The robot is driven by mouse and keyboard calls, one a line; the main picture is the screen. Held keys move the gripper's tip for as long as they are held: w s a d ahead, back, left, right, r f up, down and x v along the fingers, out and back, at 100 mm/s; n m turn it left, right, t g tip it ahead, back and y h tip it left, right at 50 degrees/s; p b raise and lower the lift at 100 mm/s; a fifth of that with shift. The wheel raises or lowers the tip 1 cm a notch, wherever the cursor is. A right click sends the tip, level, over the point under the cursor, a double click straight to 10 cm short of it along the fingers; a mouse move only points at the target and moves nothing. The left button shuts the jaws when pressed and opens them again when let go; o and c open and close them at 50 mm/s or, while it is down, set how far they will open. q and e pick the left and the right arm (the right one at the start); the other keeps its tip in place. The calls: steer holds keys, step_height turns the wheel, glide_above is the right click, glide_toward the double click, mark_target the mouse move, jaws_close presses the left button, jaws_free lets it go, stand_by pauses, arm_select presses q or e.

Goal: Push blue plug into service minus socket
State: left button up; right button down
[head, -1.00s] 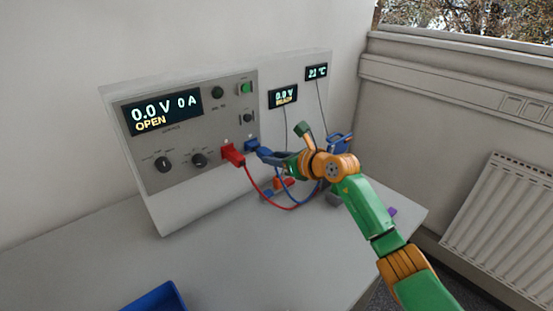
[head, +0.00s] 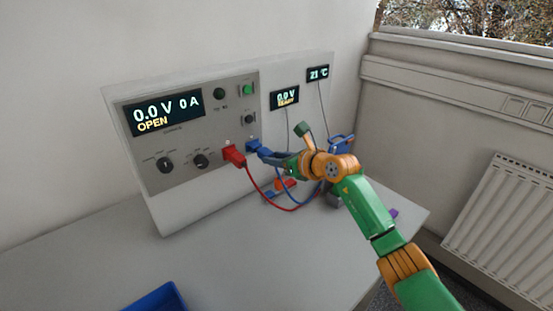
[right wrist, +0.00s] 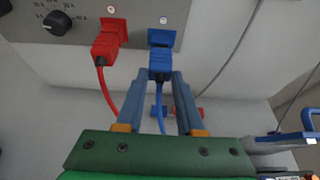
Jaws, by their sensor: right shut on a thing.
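The blue plug (right wrist: 159,66) is between the fingertips of my right gripper (right wrist: 163,79) in the right wrist view, with its blue cable hanging down between the fingers. The blue minus socket (right wrist: 161,38) is on the panel directly in front of the plug. The plug's nose meets or nearly meets the socket; I cannot tell how deep it sits. In the head view my right gripper (head: 270,155) reaches the panel from the right, and the fingers partly hide the plug. My left gripper is not in view.
A red plug (head: 234,155) with a red cable sits in the panel just left of the blue socket. The cycler (head: 180,190) stands against the wall. A blue tray (head: 158,300) is at the table's front. The left tabletop (head: 90,260) is clear.

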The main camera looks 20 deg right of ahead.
steer(key=shift+w+a, duration=0.2)
steer(key=shift+w, duration=0.45)
steer(key=shift+c, duration=2.2)
jaws_free()
steer(key=shift+s, duration=0.1)
